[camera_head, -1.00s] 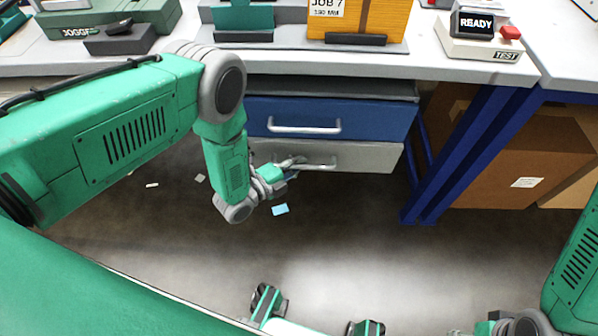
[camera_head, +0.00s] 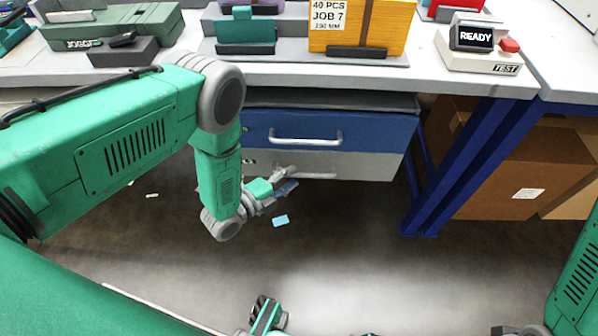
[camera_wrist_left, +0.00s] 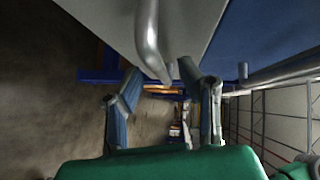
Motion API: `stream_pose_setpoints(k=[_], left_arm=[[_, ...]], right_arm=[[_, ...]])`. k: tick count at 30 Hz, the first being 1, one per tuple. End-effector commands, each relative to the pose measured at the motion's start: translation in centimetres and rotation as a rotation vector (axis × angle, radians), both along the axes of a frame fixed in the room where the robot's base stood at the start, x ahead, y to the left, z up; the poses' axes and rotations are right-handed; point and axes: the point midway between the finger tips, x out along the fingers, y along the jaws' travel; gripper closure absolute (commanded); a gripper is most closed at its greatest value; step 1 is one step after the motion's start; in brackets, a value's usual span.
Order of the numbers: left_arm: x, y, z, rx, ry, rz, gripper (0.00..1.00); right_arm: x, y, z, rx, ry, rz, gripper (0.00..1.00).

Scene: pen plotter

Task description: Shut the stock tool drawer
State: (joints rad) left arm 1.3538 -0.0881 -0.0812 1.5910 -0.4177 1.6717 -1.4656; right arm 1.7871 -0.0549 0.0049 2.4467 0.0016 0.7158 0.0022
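Under the bench are a blue drawer (camera_head: 360,130) and, below it, a light grey drawer (camera_head: 370,166), each with a bar handle. No label tells me which one is the stock tool drawer. My left gripper (camera_head: 287,180) is low in front of the grey drawer, beside the left part of its handle (camera_head: 318,176). In the left wrist view the two fingers are apart (camera_wrist_left: 163,105), and the grey handle (camera_wrist_left: 149,40) reaches down towards the gap between them. I cannot tell whether they touch it.
The bench top (camera_head: 430,78) overhangs the drawers. Blue bench legs (camera_head: 455,175) and a cardboard box (camera_head: 525,180) stand to the right. A light blue scrap (camera_head: 280,221) lies on the floor, which is mostly clear before the drawers.

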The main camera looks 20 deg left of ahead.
Motion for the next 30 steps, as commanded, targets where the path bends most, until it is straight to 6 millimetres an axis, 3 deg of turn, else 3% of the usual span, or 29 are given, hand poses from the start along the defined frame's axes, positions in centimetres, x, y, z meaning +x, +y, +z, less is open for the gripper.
stream_pose_setpoints(k=[6,12,30], left_arm=[[-4.2,2.4,0.5,0.002,0.004,-0.001,0.67],[-6.6,3.8,1.0,0.001,0.002,0.000,0.67],[-7.3,4.2,1.1,0.000,0.000,0.000,0.67]], right_arm=[[0.0,0.0,0.0,0.000,0.000,0.000,0.51],[0.0,0.0,0.0,0.000,0.000,0.000,0.51],[0.2,0.0,-0.1,0.000,0.002,0.000,0.51]])
